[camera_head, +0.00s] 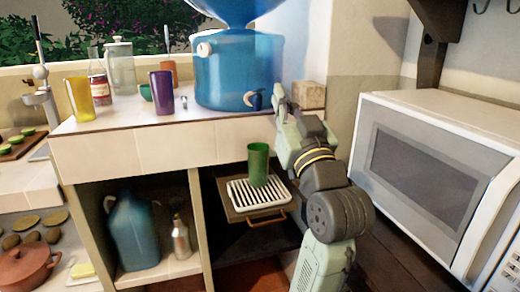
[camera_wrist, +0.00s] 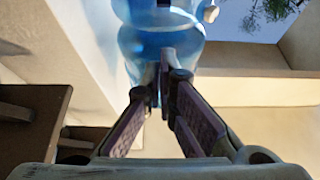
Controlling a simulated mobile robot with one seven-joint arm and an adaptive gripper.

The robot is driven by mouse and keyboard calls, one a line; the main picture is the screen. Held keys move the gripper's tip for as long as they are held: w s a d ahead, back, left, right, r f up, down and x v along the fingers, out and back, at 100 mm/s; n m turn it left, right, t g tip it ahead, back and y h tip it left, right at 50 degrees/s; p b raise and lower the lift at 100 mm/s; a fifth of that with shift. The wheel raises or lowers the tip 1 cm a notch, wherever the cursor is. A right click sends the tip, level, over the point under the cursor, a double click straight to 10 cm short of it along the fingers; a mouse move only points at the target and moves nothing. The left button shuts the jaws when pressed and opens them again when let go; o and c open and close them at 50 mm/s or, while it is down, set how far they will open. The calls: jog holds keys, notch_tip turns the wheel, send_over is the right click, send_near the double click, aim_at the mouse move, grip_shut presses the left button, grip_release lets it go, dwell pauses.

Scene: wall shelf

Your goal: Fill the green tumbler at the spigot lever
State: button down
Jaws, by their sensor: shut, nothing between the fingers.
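The green tumbler (camera_head: 258,164) stands upright on a white slatted tray (camera_head: 236,197) on a pulled-out board below the counter. The blue dispenser (camera_head: 235,72) stands on the counter above, with its dark blue spigot and lever (camera_head: 252,100) low at its front right. My gripper (camera_head: 277,97) is shut and empty, just right of the spigot; the head view does not show whether they touch. In the wrist view my gripper's fingertips (camera_wrist: 164,78) meet in front of the blue dispenser (camera_wrist: 183,45). A dark upright piece by the tips may be the lever. The tumbler's inside is hidden.
A yellow tumbler (camera_head: 79,99), a purple tumbler (camera_head: 162,92) and bottles stand on the counter's left part. A small wooden block (camera_head: 309,95) sits behind my gripper. A white microwave (camera_head: 430,170) is close to my arm on the right.

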notch_tip(320, 180, up, 6)
jog(key=w+g+h+p, duration=0.1)
jog(key=g+p, duration=0.3)
jog(key=p, duration=0.3)
jog(key=shift+w+a, duration=0.2)
jog(key=shift+w, duration=0.05)
jog(key=shift+f, duration=0.15)
jog(key=r+p, duration=0.1)
jog(key=p, duration=0.3)
send_over(259, 90)
jog(key=shift+w+d, duration=0.15)
jog(key=shift+d, duration=0.3)
jog(key=shift+s+d+f+p, duration=0.1)
jog(key=shift+s+f+p, duration=0.1)
jog(key=shift+f, duration=0.5)
jog(key=shift+s+d+f+p, duration=0.1)
jog(key=shift+s+f, duration=0.1)
jog(key=shift+f, duration=0.5)
jog(key=shift+s+d+f+p, duration=0.1)
jog(key=shift+s+f+p, duration=0.1)
jog(key=shift+f, duration=0.5)
jog(key=shift+f+b, duration=0.15)
jog(key=shift+b, duration=0.25)
